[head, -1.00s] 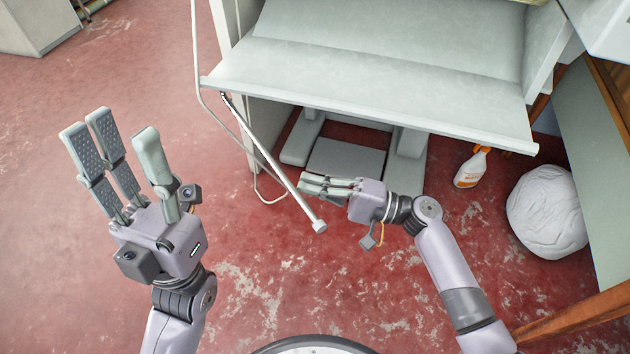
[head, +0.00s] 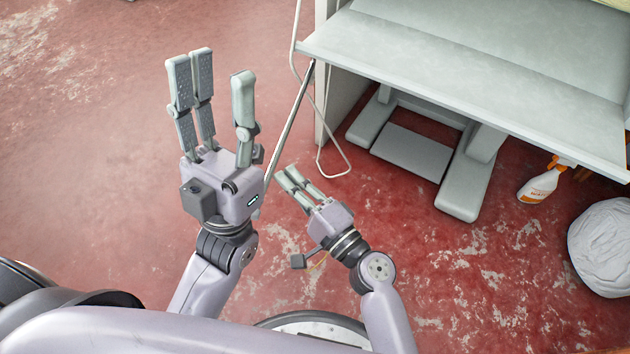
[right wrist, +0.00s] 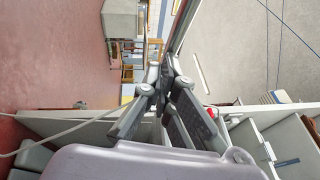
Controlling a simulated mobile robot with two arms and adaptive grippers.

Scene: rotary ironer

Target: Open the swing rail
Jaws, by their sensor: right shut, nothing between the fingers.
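The swing rail, a thin metal rod (head: 292,117), hangs from the left front corner of the ironer's pale grey shelf (head: 470,70) and stands roughly square out from its front edge. Its lower end passes behind my left gripper and is partly hidden. My right gripper (head: 287,180) is shut and empty, with its fingertips just right of the rail; I cannot tell if they touch it. In the right wrist view its fingers (right wrist: 158,90) are close together. My left gripper (head: 217,68) is open and empty, raised left of the rail, fingers pointing away from me.
A white hose (head: 335,168) loops down beside the ironer's left side. Grey feet (head: 462,195) stand under the shelf. A spray bottle (head: 541,184) and a white bundle (head: 605,240) are on the floor at the right. The red floor to the left is clear.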

